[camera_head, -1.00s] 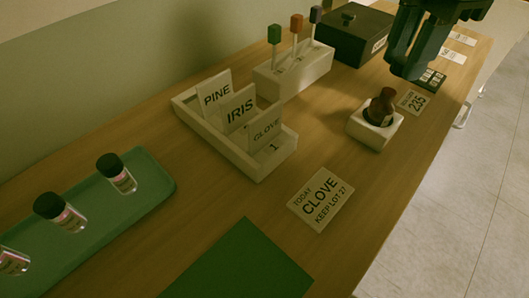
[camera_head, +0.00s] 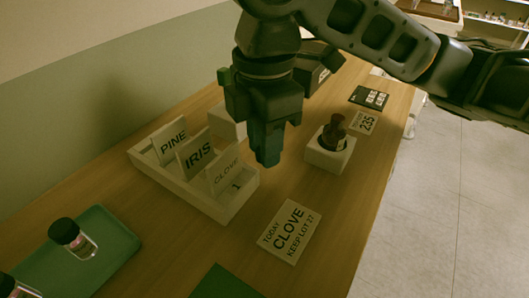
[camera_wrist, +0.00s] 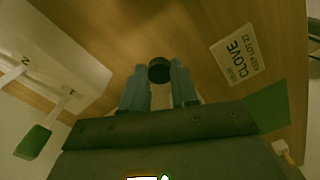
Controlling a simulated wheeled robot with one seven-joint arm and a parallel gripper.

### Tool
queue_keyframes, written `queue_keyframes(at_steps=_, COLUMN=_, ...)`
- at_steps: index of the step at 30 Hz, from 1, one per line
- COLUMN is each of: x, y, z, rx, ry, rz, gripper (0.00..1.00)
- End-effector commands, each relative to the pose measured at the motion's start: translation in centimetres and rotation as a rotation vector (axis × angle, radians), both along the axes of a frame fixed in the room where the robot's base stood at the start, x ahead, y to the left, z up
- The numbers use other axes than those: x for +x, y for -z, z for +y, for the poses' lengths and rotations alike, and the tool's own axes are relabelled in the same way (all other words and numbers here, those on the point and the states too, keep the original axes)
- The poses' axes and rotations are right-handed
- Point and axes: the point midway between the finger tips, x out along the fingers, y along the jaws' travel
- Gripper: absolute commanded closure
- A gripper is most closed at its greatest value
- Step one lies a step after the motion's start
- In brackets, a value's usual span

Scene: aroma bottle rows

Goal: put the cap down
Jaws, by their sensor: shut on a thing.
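My gripper (camera_head: 267,158) hangs over the table, right of the card rack, fingers pointing down. In the wrist view, a round black cap (camera_wrist: 159,70) sits between the tips of my gripper (camera_wrist: 160,80), which is shut on it and holds it above the wooden table. In the head view the cap cannot be made out behind the fingers. A brown bottle (camera_head: 333,132) stands in a white block (camera_head: 329,160) to the right of my gripper. A green mat (camera_head: 226,284) lies at the front edge of the head view and shows in the wrist view (camera_wrist: 272,105).
A white rack (camera_head: 205,200) holds PINE, IRIS and CLOVE cards. A CLOVE note (camera_head: 290,232) lies in front. A green tray (camera_head: 118,249) with black-capped vials is at left. A dark box (camera_head: 322,68) stands behind my arm. Bare wood lies between rack and note.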

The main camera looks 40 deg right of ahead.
Motion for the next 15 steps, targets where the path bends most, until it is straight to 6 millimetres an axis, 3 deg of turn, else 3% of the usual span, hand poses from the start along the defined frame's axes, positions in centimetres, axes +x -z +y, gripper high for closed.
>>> queue_keyframes(at_steps=5, x=0.0, y=2.5, z=0.0, rx=0.0, ry=0.001, rz=0.002, gripper=1.0)
queue_keyframes(at_steps=15, x=0.0, y=2.9, z=0.0, rx=0.0, ry=0.0, rz=0.0, gripper=1.0)
